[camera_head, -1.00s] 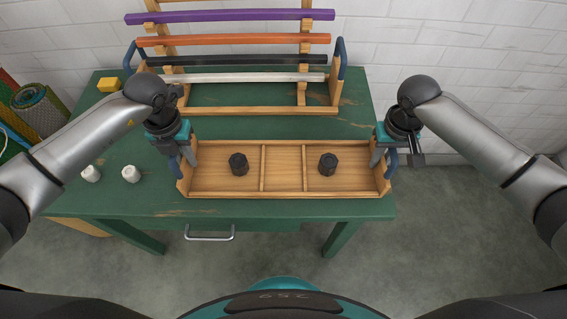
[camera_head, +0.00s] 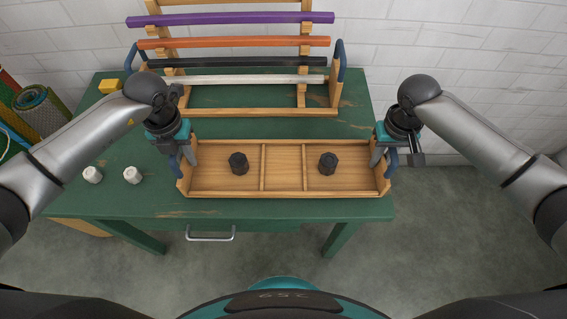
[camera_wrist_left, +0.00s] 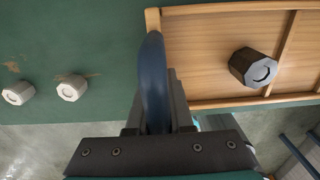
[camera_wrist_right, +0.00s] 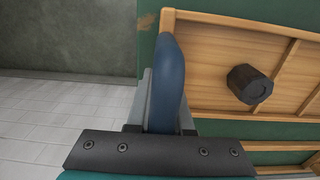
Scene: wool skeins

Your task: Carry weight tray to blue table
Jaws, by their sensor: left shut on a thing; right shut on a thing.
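The weight tray (camera_head: 283,194) is a long wooden tray with three compartments and a blue handle at each end. A dark weight (camera_head: 238,163) stands in its left compartment and another dark weight (camera_head: 327,163) in its right one; the middle is empty. My left gripper (camera_head: 184,158) is shut on the left handle, which also shows in the left wrist view (camera_wrist_left: 153,75). My right gripper (camera_head: 381,156) is shut on the right handle, also in the right wrist view (camera_wrist_right: 168,75). The tray looks level over the front of the green table (camera_head: 120,205). No blue table is in view.
A wooden rack (camera_head: 250,110) with coloured bars stands at the back of the green table. Two white weights (camera_head: 92,174) and a yellow block (camera_head: 109,86) are on the table's left side. Rolled mats (camera_head: 38,105) stand at far left. Floor right of the table (camera_head: 460,230) is clear.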

